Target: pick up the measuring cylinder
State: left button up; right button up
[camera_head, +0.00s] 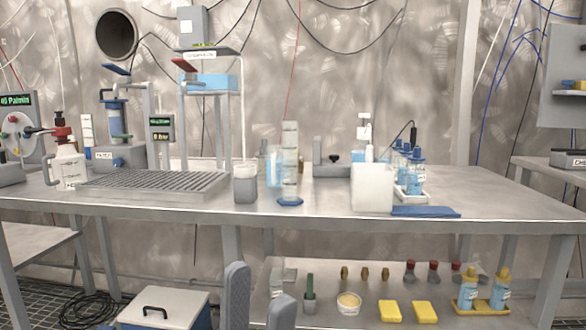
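The measuring cylinder (290,165) stands upright near the front edge of the steel table (330,217). It is tall and clear, with a blue foot at its base. My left gripper (260,283) shows at the bottom of the head view as two grey fingers. The fingers are apart with nothing visible between them. It is below the cylinder in the picture and does not touch it. My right gripper is not in view.
A grey-based beaker (245,184) stands left of the cylinder, and a white block (371,187) stands to its right. A drain grate (154,183) lies further left. A blue-capped bottle rack (409,192) is at right. A lower shelf (330,272) holds yellow sponges (390,311).

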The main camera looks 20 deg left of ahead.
aim_at(289, 129)
jog(key=i+j, duration=0.1)
jog(key=j, duration=0.4)
jog(key=i+j, duration=0.15)
jog(key=j, duration=0.35)
jog(key=i+j+z, duration=0.1)
jog(key=j, duration=0.35)
jog(key=i+j, duration=0.1)
jog(key=j, duration=0.4)
jog(key=i+j, duration=0.1)
jog(key=j, duration=0.4)
jog(key=i+z, duration=0.05)
